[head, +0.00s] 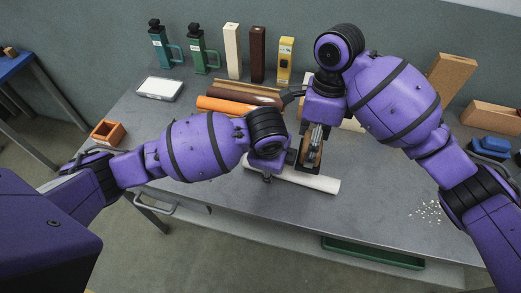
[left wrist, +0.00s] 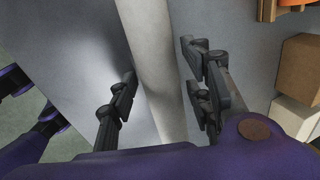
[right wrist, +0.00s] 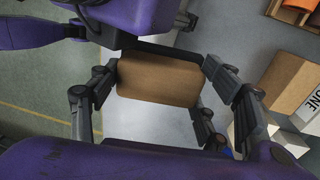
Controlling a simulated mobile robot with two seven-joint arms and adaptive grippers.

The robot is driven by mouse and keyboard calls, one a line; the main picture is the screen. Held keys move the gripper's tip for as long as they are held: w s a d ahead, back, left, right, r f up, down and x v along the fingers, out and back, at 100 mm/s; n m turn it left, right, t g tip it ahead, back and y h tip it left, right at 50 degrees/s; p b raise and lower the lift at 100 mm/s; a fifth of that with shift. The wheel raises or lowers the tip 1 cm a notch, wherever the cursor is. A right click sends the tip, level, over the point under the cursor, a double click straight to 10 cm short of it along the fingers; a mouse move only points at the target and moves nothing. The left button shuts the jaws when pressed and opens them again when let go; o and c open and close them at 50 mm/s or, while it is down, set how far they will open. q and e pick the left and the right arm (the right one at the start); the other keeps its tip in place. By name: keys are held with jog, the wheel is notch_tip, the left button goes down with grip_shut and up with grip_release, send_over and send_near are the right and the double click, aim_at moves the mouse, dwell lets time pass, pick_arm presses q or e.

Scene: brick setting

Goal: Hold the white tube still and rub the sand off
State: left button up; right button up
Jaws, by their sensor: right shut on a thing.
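The white tube (head: 318,181) lies on the grey bench, partly hidden behind my arms. In the left wrist view the tube (left wrist: 158,60) passes between the fingers of my left gripper (left wrist: 160,95), which is open around it, with a gap visible at the left finger. My right gripper (right wrist: 150,105) is shut on a brown block (right wrist: 158,82). In the head view the right gripper (head: 311,150) points down with the block just above or at the tube; I cannot tell whether they touch. No sand is discernible on the visible tube.
An orange tube (head: 222,105) and a brown tube (head: 235,92) lie behind my left gripper. Bottles, upright blocks and a yellow box (head: 286,55) stand along the wall. Pale grains (head: 430,211) lie at the right. A blue item (head: 491,147) sits farther right. The bench's front left is clear.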

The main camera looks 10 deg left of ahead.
pick_arm(q)
jog(key=shift+o, duration=0.2)
jog(key=shift+w+r, duration=0.15)
jog(key=v, duration=1.2)
